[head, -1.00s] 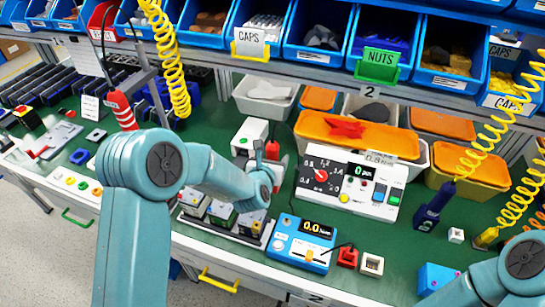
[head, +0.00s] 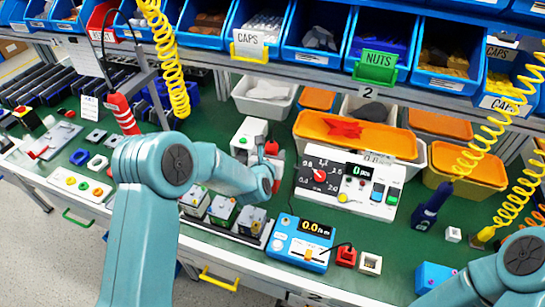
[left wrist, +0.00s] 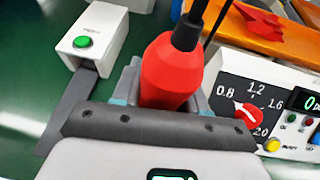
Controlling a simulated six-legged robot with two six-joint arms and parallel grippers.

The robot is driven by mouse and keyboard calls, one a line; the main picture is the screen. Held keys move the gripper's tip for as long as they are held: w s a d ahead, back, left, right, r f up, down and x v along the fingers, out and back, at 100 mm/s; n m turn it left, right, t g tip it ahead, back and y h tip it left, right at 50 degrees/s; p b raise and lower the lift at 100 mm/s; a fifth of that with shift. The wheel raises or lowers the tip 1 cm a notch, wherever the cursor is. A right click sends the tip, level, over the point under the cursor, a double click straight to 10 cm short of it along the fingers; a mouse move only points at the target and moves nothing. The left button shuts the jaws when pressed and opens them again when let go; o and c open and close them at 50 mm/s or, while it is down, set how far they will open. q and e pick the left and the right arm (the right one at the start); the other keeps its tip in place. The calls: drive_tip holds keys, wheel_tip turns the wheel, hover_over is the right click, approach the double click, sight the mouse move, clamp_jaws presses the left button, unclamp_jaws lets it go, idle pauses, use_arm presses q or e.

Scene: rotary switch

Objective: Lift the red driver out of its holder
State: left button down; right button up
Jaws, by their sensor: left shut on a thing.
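The red driver (left wrist: 172,75) has a black top with a cable and stands roughly upright in the left wrist view. My left gripper (left wrist: 165,98) is shut around its red body. In the head view, only a small part of the red driver (head: 272,148) shows behind my left gripper (head: 268,160). A white box with a green button (left wrist: 92,35), perhaps part of the holder, stands beside it; this box (head: 248,135) is behind my gripper in the head view. The driver's lower end is hidden, so I cannot tell whether it touches the holder. My right gripper is out of view.
A white panel with a red rotary knob (head: 345,182) stands close to the right of my left gripper. A blue meter (head: 298,243) and a rack of small blocks (head: 222,212) are in front. Another red tool (head: 122,113) is at left.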

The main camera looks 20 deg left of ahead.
use_arm(q)
wheel_tip(320, 180, up, 20)
drive_tip(key=shift+p, duration=0.3)
drive_tip(key=c, duration=1.5)
unclamp_jaws()
clamp_jaws()
